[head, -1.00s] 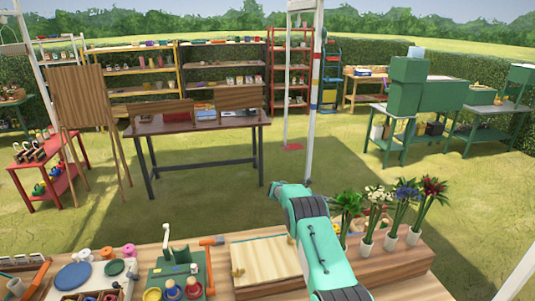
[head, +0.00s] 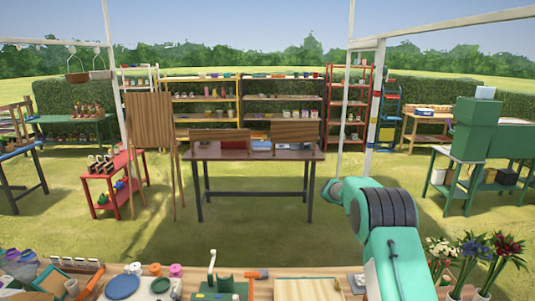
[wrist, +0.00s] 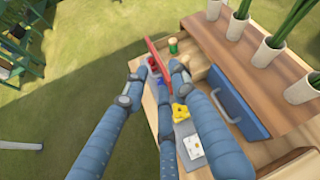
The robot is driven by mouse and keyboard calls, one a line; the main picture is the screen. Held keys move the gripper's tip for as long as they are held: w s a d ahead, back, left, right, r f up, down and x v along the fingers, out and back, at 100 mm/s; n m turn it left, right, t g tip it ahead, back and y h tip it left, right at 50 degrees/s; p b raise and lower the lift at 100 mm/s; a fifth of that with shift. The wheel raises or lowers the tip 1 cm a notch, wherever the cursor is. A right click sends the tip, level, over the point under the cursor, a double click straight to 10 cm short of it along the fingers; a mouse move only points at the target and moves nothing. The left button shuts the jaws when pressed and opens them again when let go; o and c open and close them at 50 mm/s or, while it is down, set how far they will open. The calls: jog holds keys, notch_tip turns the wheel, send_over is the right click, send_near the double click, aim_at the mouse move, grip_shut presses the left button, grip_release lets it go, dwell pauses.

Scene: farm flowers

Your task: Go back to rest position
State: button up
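My teal arm (head: 384,215) reaches out over the bench at the lower right of the head view. My gripper is out of the head view. In the wrist view my gripper (wrist: 157,80) shows three blue jointed fingers, spread apart with gaps between them. Nothing is clearly held. A red bar-shaped thing (wrist: 158,58) lies just beyond the fingertips; I cannot tell whether it touches them.
Flowers in white vases (head: 480,262) stand at the bench's right end. A green press-like tool (head: 220,288) stands left of my arm. Open grass lies between bench and dark table (head: 257,153).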

jog(key=s+a+r+m+t+y, duration=0.25)
jog(key=s+a+r+m, duration=0.35)
jog(key=s+r, duration=0.55)
jog(key=s+a+r+m+t+y, duration=0.1)
jog(key=s+a+r+m+y, duration=0.3)
jog(key=s+a+r, duration=0.7)
jog(key=s+a+f+m+t+y, duration=0.1)
jog(key=s+a+m, duration=0.2)
jog(key=s, duration=0.8)
jog(key=s+a+f+m+t+y, duration=0.2)
jog(key=s+a+m, duration=0.2)
jog(key=s, duration=0.7)
jog(key=s+a+f+m+t+y, duration=0.1)
jog(key=s+a+m, duration=0.3)
jog(key=s, duration=0.8)
jog(key=shift+a+f+t+y, duration=0.15)
jog(key=shift+f+t+y, duration=0.1)
jog(key=shift+t+y, duration=0.4)
